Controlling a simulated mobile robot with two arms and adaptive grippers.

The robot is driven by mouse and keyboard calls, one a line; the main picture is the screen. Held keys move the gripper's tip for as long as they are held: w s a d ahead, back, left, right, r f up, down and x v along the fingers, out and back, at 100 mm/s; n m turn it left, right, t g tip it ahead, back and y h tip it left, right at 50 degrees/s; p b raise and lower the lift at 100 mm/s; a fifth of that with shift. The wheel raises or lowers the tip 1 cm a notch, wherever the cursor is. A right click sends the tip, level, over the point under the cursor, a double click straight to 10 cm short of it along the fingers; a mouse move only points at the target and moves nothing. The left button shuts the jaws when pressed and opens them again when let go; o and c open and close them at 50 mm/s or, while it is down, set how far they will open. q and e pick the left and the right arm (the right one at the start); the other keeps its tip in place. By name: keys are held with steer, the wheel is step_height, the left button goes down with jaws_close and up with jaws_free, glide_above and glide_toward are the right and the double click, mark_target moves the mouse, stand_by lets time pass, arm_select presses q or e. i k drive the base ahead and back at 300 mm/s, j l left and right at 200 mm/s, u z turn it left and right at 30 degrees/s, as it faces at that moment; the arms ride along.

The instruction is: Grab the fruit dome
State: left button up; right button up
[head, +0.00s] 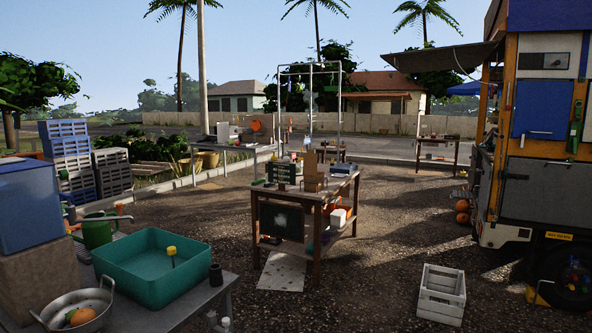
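I cannot make out a fruit dome with certainty. A dark rounded shape with small coloured spots (575,279) is at the lower right edge, by the truck's wheel; I cannot tell what it is. A metal pan (65,300) at the lower left holds orange and yellow fruit (81,316), with no cover over it. Neither of my grippers is in view.
A teal basin (148,284) stands on the near-left table, beside a green watering can (97,230). A cluttered wooden workbench (315,195) stands mid-view. A white crate (441,292) lies on the gravel near the truck (541,186). Gravel between bench and truck is mostly open.

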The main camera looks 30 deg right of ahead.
mark_target(298, 165)
steer(key=i+l+z, duration=0.45)
steer(key=l, duration=0.2)
steer(key=i+l+z, duration=0.4)
steer(key=l, duration=0.15)
steer(key=i+l+z, duration=0.45)
steer(key=i+l, duration=0.15)
steer(key=i, duration=0.65)
steer(key=i+l, duration=0.1)
steer(key=i, duration=0.7)
steer(key=i+j+u, duration=0.1)
steer(key=i+u, duration=0.75)
steer(key=i+l+u, duration=0.25)
steer(key=i+u, duration=0.2)
steer(key=i+j+u, duration=0.1)
steer(key=i+u, duration=0.3)
steer(key=i, duration=0.55)
steer(key=i+l+u, duration=0.2)
steer(key=i+u, duration=0.15)
steer(key=i, duration=0.55)
steer(key=i+u, duration=0.4)
steer(key=i, duration=2.05)
steer(key=i+l+z, duration=0.1)
steer(key=i+z, duration=0.7)
steer(key=i+j+z, duration=0.25)
steer(key=i+z, duration=0.15)
steer(key=i, duration=0.1)
